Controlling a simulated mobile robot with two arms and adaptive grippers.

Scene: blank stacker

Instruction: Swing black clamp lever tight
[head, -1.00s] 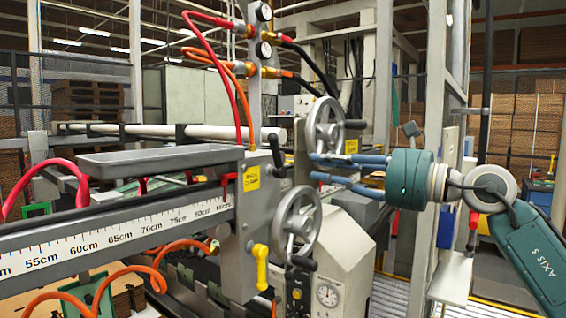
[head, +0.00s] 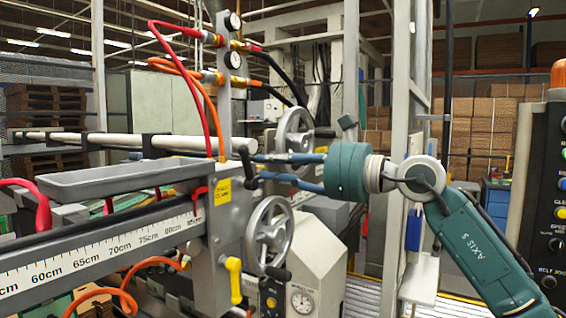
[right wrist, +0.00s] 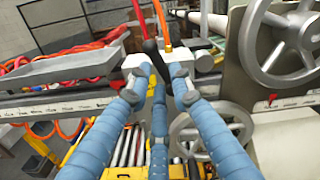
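The black clamp lever (head: 246,163) sits on the grey machine head, just right of the yellow label (head: 224,190), and hangs roughly upright. In the right wrist view the black lever (right wrist: 153,58) shows between my fingertips. My right gripper (head: 259,168) reaches in from the right with its blue fingers at the lever. The fingers (right wrist: 157,75) look spread, with the lever between or just beyond them; I cannot tell whether they touch it. My left gripper is not in view.
An upper handwheel (head: 297,135) stands behind my fingers and a lower handwheel (head: 269,236) sits below them. A yellow handle (head: 234,280) hangs low on the machine. Red and orange hoses run beside the gauge post (head: 223,80). A grey tray (head: 130,177) lies left.

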